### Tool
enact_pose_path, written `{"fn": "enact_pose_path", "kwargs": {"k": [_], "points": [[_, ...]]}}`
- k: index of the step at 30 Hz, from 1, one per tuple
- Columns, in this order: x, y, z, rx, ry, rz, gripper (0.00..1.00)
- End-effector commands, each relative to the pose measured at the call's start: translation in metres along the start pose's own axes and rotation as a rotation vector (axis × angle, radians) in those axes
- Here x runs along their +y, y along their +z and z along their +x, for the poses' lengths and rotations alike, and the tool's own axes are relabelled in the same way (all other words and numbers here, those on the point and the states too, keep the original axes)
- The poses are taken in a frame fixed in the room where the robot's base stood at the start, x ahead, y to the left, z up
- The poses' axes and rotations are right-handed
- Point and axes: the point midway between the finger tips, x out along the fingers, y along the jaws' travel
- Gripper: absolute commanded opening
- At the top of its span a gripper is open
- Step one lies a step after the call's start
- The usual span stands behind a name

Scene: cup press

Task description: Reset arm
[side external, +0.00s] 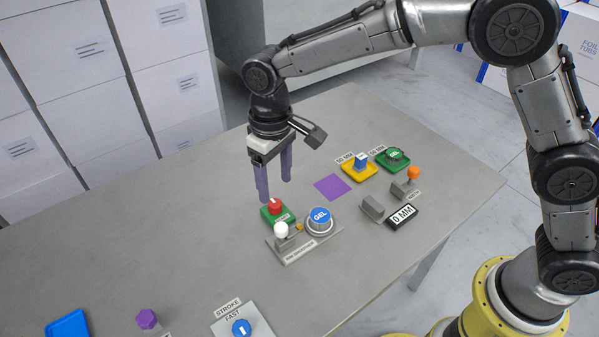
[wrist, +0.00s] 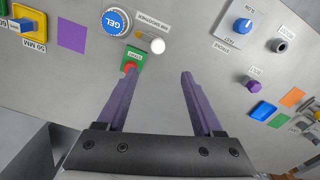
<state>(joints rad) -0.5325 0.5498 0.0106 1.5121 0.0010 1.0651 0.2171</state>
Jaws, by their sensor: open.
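My gripper (side external: 273,183) has two long purple fingers. It is open and empty, held above the table just behind the red knob (side external: 274,206) on its green START base (side external: 279,216). In the wrist view my gripper (wrist: 154,76) shows its fingers wide apart with bare table between them. The green START base (wrist: 133,57) lies close to the tip of the left finger there; I cannot tell from that view how far below it is.
The blue GEL knob (side external: 320,217) and white-topped lever (side external: 281,230) stand beside the START base. A purple square (side external: 332,187), yellow tray (side external: 359,171), green tray (side external: 393,160) and 0 MM display (side external: 402,217) lie right. A STROKE dial (side external: 241,328) and purple knob (side external: 147,319) are in front.

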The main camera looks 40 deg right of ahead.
Motion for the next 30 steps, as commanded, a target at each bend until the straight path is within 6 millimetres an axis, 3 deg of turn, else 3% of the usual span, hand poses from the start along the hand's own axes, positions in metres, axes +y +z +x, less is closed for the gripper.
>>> {"fn": "enact_pose_path", "kwargs": {"k": [2, 4, 7, 11, 15, 21, 26, 30], "points": [[0.006, -0.001, -0.002, 0.004, -0.001, 0.012, 0.68], [0.015, -0.004, -0.016, 0.033, -0.006, 0.031, 0.68], [0.037, -0.003, -0.053, 0.101, -0.018, 0.076, 0.68], [0.075, 0.023, -0.104, 0.185, -0.026, 0.149, 0.68], [0.109, 0.065, -0.145, 0.266, -0.025, 0.214, 0.68], [0.144, 0.138, -0.178, 0.368, -0.01, 0.288, 0.68], [0.16, 0.2, -0.184, 0.441, 0.012, 0.334, 0.68], [0.164, 0.252, -0.174, 0.492, 0.038, 0.363, 0.68]]}}
